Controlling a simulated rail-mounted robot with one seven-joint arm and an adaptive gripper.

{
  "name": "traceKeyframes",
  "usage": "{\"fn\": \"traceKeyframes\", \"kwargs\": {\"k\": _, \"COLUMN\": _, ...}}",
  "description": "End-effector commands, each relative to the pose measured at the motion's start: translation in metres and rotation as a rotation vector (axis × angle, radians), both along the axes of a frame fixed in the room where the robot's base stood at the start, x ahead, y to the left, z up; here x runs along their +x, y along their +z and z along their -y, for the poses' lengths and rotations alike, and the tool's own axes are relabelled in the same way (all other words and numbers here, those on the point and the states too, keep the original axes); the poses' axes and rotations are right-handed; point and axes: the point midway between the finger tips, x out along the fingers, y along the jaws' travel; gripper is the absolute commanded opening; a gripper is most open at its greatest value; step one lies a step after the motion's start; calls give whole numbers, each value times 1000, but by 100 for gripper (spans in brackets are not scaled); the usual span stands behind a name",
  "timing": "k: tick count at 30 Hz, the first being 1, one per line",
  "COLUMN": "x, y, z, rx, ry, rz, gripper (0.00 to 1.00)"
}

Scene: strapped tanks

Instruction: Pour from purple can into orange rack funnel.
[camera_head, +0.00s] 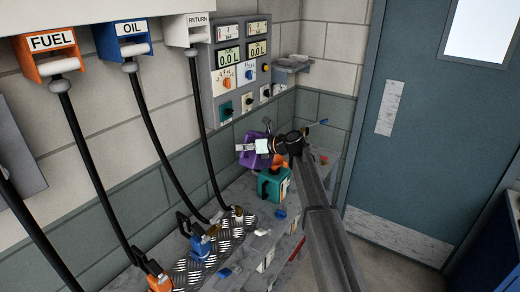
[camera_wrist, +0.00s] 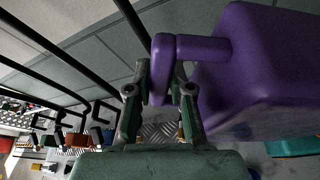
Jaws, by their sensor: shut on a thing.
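The purple can (camera_head: 246,160) is held up over the far end of the bench in the head view, partly hidden behind my gripper (camera_head: 246,147). In the wrist view the can (camera_wrist: 265,70) fills the upper right. My gripper (camera_wrist: 163,82) is shut on the can's handle, with a finger on each side. An orange part (camera_head: 281,160), which may be the funnel, shows just right of the can and below my wrist, above a teal tank (camera_head: 270,187). The can's spout and the funnel's mouth are hidden. I see no liquid flowing.
Fuel, oil and return hoses (camera_head: 150,120) hang along the left wall. A blue tank (camera_head: 199,246) and an orange tank (camera_head: 158,277) stand on the nearer bench. A meter panel (camera_head: 240,70) is behind. Floor by the door (camera_head: 400,140) is clear.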

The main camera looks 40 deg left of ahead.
Motion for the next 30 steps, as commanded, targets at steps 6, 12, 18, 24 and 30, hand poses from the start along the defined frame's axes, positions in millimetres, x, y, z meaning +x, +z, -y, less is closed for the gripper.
{"fn": "traceKeyframes", "kwargs": {"k": 6, "x": 1, "y": 5, "z": 0, "rx": -1, "ry": 0, "rz": -18, "gripper": 0}}
{"fn": "traceKeyframes", "kwargs": {"k": 12, "x": 2, "y": 11, "z": 0, "rx": -5, "ry": 0, "rz": -62, "gripper": 0}}
{"fn": "traceKeyframes", "kwargs": {"k": 18, "x": 2, "y": 13, "z": 0, "rx": -8, "ry": -1, "rz": -88, "gripper": 0}}
{"fn": "traceKeyframes", "kwargs": {"k": 24, "x": 2, "y": 12, "z": 0, "rx": -8, "ry": 0, "rz": -89, "gripper": 0}}
{"fn": "traceKeyframes", "kwargs": {"k": 30, "x": 2, "y": 12, "z": 0, "rx": -8, "ry": 0, "rz": -88, "gripper": 0}}
